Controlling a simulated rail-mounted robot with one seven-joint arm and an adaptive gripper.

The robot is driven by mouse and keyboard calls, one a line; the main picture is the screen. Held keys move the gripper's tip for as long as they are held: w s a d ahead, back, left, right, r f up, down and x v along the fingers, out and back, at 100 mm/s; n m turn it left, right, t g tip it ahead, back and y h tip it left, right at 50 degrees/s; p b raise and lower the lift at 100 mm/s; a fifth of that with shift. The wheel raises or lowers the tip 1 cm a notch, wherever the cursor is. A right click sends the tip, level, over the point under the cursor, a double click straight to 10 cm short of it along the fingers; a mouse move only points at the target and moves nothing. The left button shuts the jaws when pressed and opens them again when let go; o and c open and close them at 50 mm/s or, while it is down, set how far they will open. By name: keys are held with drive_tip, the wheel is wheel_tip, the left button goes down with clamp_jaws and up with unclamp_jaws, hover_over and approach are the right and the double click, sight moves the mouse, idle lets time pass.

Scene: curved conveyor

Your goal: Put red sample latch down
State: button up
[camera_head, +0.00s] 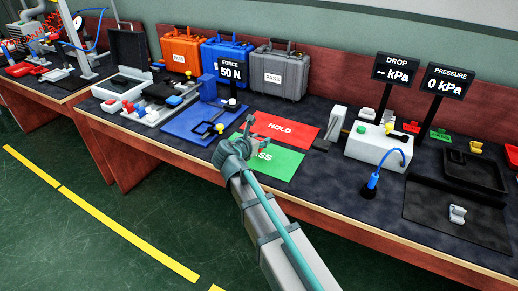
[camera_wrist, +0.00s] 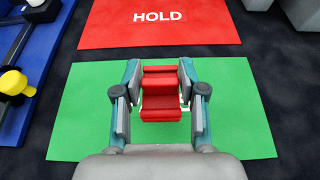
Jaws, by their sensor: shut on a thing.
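The red sample latch (camera_wrist: 161,88) is between the two fingers of my gripper (camera_wrist: 160,100) in the wrist view, and the fingers are shut on it from both sides. It shows over the green mat (camera_wrist: 240,110); I cannot tell whether it touches the mat.
A blue fixture (camera_head: 185,130) with a yellow knob lies left of the mats. A FORCE display (camera_head: 231,70) reads 50 N. Orange, blue and grey cases (camera_head: 274,72) stand behind. A white box (camera_head: 375,147) with a blue hose is at right. The red mat is bare.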

drive_tip(key=shift+w+a+f, duration=0.1)
drive_tip(key=shift+w+f, duration=0.3)
drive_tip(key=shift+f, duration=0.05)
drive_tip(key=shift+f+b, duration=0.3)
drive_tip(key=shift+f, duration=1.3)
drive_tip(key=o, duration=1.1)
drive_tip(key=shift+f, duration=0.15)
